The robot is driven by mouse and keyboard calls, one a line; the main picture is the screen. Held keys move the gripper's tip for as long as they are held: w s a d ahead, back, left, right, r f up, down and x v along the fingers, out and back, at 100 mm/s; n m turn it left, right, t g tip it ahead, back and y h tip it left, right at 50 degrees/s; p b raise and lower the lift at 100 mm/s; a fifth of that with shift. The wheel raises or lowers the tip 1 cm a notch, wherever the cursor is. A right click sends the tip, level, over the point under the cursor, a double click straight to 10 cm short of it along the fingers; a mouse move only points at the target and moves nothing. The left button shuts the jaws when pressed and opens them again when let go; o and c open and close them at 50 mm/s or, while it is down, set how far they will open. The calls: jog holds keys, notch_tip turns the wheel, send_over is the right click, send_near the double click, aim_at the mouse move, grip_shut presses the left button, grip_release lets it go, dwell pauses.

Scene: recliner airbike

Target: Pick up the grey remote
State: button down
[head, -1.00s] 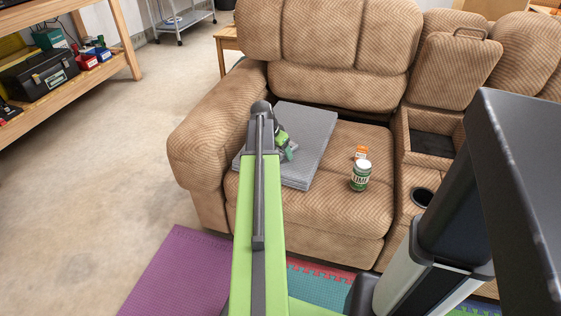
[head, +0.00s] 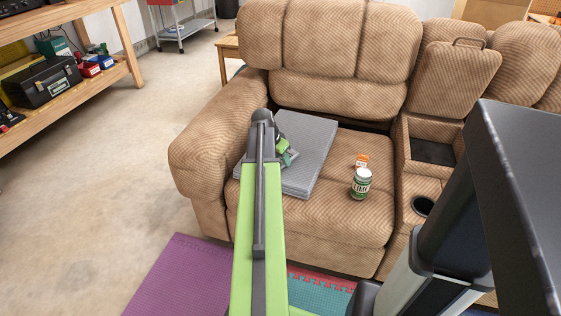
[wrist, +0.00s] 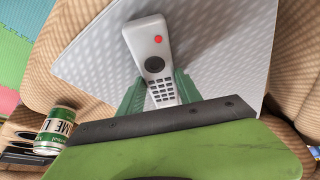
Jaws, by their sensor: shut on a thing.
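The grey remote (wrist: 152,52) shows in the wrist view, with a red button, a dark round pad and several small keys. My gripper (wrist: 160,92) is shut on its lower, keypad end, with one green finger on each side. Beneath it is a grey foam mat (wrist: 225,50) on the sofa seat. I cannot tell whether the remote still touches the mat. In the head view my gripper (head: 284,153) is over the mat (head: 312,140), partly behind my arm, and the remote is hidden.
The console with a cup holder (head: 423,206) is farther right. A wooden shelf (head: 125,75) stands at the left, with open floor between.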

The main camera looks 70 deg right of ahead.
jog(key=r+p, duration=0.3)
jog(key=s+r+p, duration=0.1)
jog(key=r, duration=0.1)
jog(key=shift+d+p, duration=0.2)
jog(key=shift+p, duration=0.1)
jog(key=s+d+r+p, duration=0.5)
jog(key=s, duration=0.4)
jog(key=shift+s+r+p, duration=0.2)
jog(key=shift+r+p, duration=0.1)
jog(key=shift+r, duration=0.05)
